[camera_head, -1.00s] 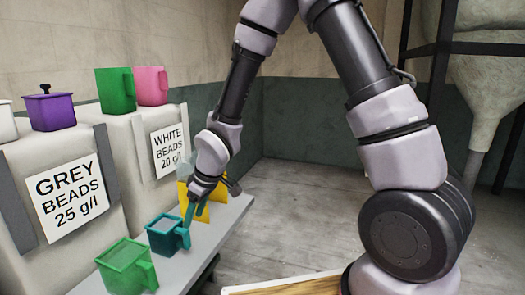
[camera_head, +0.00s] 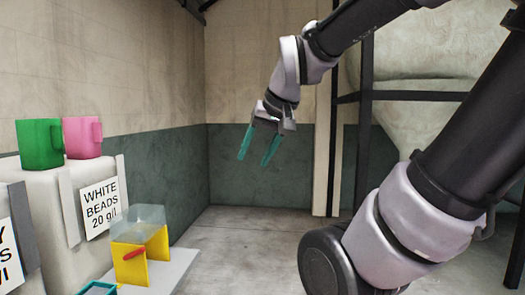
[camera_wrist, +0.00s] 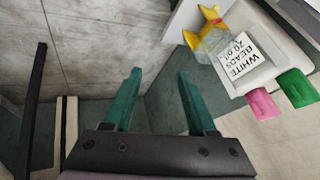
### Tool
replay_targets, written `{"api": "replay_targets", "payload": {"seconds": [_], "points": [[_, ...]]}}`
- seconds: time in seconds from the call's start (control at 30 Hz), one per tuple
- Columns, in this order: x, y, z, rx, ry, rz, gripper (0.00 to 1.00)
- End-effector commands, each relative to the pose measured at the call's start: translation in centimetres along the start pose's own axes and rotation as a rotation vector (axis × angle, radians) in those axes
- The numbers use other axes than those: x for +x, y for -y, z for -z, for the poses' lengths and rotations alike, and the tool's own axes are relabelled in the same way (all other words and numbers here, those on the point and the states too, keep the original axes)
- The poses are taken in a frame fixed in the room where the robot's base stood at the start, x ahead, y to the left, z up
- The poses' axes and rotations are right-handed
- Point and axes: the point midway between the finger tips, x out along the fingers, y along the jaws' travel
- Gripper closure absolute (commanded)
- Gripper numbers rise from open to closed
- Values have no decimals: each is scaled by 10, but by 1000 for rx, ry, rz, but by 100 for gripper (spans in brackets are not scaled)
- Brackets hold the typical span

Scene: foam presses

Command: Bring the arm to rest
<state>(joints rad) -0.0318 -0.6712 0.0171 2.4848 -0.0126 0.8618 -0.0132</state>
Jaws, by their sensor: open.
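My gripper (camera_head: 258,146) hangs in the air in the head view, in front of the far corner, its two teal fingers pointing down and spread apart. Nothing is between them. In the wrist view the open fingers (camera_wrist: 158,92) show against bare floor and wall. My gripper is to the right of and above the bench and touches nothing.
A grey bench (camera_head: 176,270) on the left holds a yellow stand with a clear box (camera_head: 138,218) and a partly seen teal mug (camera_head: 97,289). Green (camera_head: 40,143) and pink (camera_head: 82,137) mugs stand on the bead bins. A hopper frame (camera_head: 364,120) stands right. The middle floor is clear.

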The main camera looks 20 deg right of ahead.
Motion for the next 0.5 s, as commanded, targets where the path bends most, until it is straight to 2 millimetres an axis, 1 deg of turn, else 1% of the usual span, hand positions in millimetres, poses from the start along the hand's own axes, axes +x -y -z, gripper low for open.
{"api": "replay_targets", "payload": {"seconds": [0.03,0.13,0.5], "points": [[-10,-4,-3,34,-14,7,43],[-18,-8,-8,72,-21,15,43],[-20,-9,-10,83,-21,18,43]]}}
